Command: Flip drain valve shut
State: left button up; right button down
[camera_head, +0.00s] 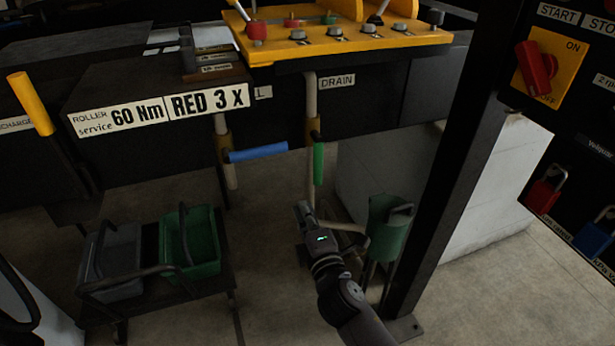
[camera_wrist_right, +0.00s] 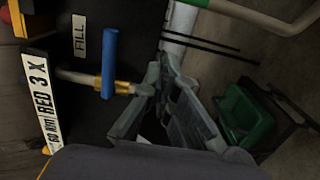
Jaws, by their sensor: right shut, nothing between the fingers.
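The drain valve's green handle (camera_head: 319,162) hangs upright along its pale pipe, below the DRAIN label (camera_head: 337,81) in the head view. My right gripper (camera_head: 303,209) is below and slightly left of this handle in the picture, apart from it. In the right wrist view my right gripper (camera_wrist_right: 163,72) is shut and empty. A blue handle (camera_head: 258,152) sits crosswise on the pipe to the left. It also shows in the wrist view (camera_wrist_right: 109,62), beside the FILL label (camera_wrist_right: 79,35). My left gripper is not in view.
A green crate (camera_head: 205,268) and a grey crate (camera_head: 122,291) stand on a low cart at left. A green bucket (camera_head: 384,232) and a dark post (camera_head: 440,165) stand right of my right gripper. The yellow panel (camera_head: 345,47) is above.

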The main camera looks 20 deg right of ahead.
aim_at(317, 159)
jog(key=w+d+p, duration=0.2)
jog(key=w+d, duration=0.2)
jog(key=w, duration=0.7)
jog(key=shift+s+d+f, duration=0.1)
jog(key=shift+d+f+n, duration=0.1)
jog(key=shift+d+n, duration=0.05)
jog(key=shift+n, duration=0.25)
